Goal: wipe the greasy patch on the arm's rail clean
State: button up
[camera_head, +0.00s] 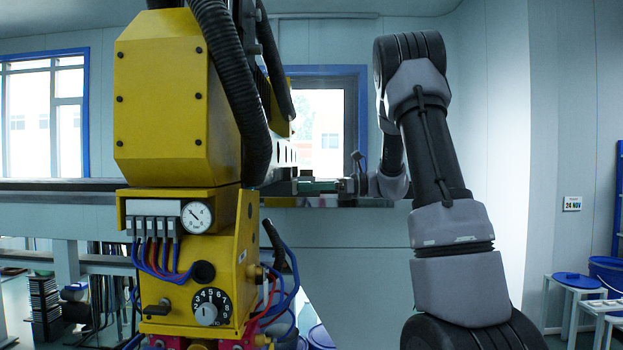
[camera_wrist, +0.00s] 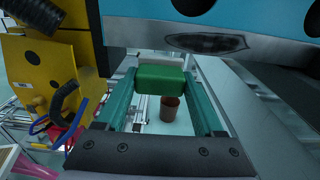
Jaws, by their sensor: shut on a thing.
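My gripper (camera_wrist: 160,82) has two teal fingers, shut on a green sponge-like block (camera_wrist: 160,77) in the wrist view. The greasy patch (camera_wrist: 205,42) is a dark, smeared oval on the pale lower face of the rail (camera_wrist: 130,32). The block is below and a little left of the patch in that picture, and a gap shows between them. The patch cannot be made out there.
A yellow machine body (camera_head: 160,95) with dark hoses, a gauge and a dial stands left of my arm. Its yellow side (camera_wrist: 45,75) shows at left in the wrist view. A reddish-brown cup (camera_wrist: 170,109) is below the block. Stools (camera_head: 573,283) stand far right.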

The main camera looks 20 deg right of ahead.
notch_tip(320, 180, up, 3)
jog(key=shift+d+f, duration=0.1)
jog(key=shift+x, duration=2.8)
jog(key=shift+x, duration=0.95)
jog(key=shift+w, duration=0.1)
jog(key=shift+w+d, duration=0.35)
jog(key=shift+w, duration=0.4)
jog(key=shift+w+d, duration=0.35)
jog(key=shift+w, duration=0.45)
jog(key=shift+w+d, duration=0.15)
jog(key=shift+w, duration=0.65)
jog(key=shift+w+d, duration=0.2)
jog(key=shift+w, duration=0.65)
jog(key=shift+w+d, duration=0.55)
jog(key=shift+w, duration=1.05)
jog(key=shift+w+d, duration=0.5)
jog(key=shift+w, duration=1.05)
jog(key=shift+w+d, duration=0.55)
jog(key=shift+w, duration=1.05)
jog(key=shift+a, duration=0.1)
